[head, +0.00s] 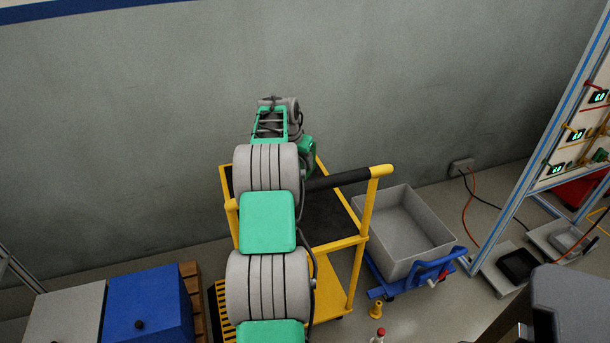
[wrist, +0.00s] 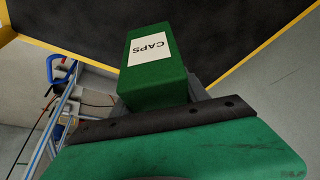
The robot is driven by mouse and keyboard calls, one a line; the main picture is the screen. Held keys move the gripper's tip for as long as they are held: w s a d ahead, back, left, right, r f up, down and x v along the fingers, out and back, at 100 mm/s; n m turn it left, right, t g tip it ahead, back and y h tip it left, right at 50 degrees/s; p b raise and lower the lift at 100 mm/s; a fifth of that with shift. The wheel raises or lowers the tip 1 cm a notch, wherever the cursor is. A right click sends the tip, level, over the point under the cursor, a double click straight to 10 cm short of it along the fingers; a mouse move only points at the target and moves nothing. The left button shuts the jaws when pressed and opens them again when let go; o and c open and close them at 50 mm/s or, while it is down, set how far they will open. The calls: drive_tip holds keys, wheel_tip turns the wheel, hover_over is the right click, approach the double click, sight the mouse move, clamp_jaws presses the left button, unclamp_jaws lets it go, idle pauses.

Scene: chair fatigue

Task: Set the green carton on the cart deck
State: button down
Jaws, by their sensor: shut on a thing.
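The green carton (wrist: 158,80) has a white label reading CAPS and shows in the middle of the wrist view. My gripper (wrist: 160,98) is shut on it; the fingers are mostly hidden behind the carton and the wrist housing. The dark cart deck (wrist: 235,45) with its yellow edge lies behind the carton in the wrist view. In the head view, the yellow cart (head: 352,240) has a black upper deck (head: 335,213), partly hidden by my arm. My arm reaches over the cart. I cannot tell whether the carton touches the deck.
A black-gripped push handle (head: 340,178) rises at the cart's right. A grey bin (head: 408,235) on a blue dolly stands right of the cart. Blue (head: 147,305) and grey (head: 65,315) boxes are at lower left. A wall stands behind; a framed panel rack is at right.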

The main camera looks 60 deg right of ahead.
drive_tip(key=d+f, duration=0.1)
drive_tip(key=s+d+f, duration=0.1)
drive_tip(key=f, duration=0.1)
drive_tip(key=shift+d+f, duration=0.2)
drive_tip(key=shift+d, duration=0.1)
drive_tip(key=shift+f+b, duration=0.4)
drive_tip(key=shift+f, duration=1.25)
drive_tip(key=c, duration=0.6)
unclamp_jaws()
